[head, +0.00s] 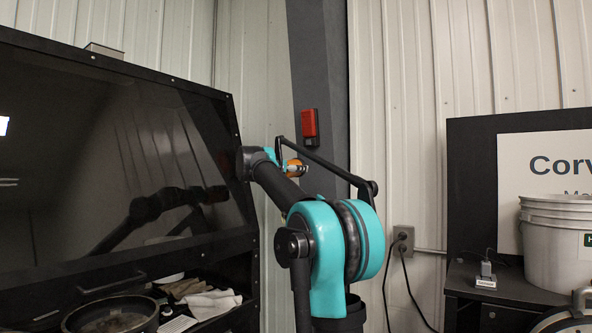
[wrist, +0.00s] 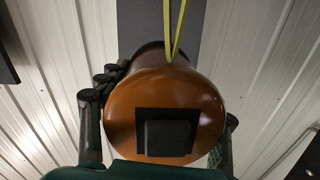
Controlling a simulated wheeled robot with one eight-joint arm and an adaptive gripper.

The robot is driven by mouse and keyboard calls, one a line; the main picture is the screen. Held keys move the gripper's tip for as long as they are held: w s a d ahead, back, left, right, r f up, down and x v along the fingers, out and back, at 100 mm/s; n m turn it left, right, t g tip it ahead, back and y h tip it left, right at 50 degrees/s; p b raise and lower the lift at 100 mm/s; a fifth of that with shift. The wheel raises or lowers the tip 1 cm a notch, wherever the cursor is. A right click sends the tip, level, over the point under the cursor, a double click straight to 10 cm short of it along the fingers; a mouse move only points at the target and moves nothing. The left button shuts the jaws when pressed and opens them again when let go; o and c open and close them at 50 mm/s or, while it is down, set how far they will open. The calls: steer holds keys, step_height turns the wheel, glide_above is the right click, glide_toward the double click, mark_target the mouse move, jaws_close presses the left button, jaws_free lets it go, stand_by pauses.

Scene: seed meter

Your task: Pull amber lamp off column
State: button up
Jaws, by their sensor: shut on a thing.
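The amber lamp (wrist: 165,92) fills the middle of the wrist view, a rounded orange body with a black square block on its near face. A yellow loop or strap rises from its top. The fingers of my gripper (wrist: 160,115) stand on its left and right sides, and the gripper is shut on it. In the head view the lamp (head: 293,168) is a small orange shape partly hidden by my arm, in front of the dark grey column (head: 323,65). The column also shows behind the lamp in the wrist view (wrist: 140,18). Whether the lamp touches the column is hidden.
A red box (head: 309,127) is fixed on the column just above the lamp. A large black glossy-fronted cabinet (head: 110,150) stands close on the left. At the right are an outlet (head: 403,238) with cords, a white bucket (head: 556,240) and a sign (head: 545,172).

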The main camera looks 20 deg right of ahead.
steer(key=shift+f+v, duration=0.15)
steer(key=shift+v, duration=0.8)
steer(key=shift+f+v, duration=0.2)
steer(key=shift+v, duration=0.7)
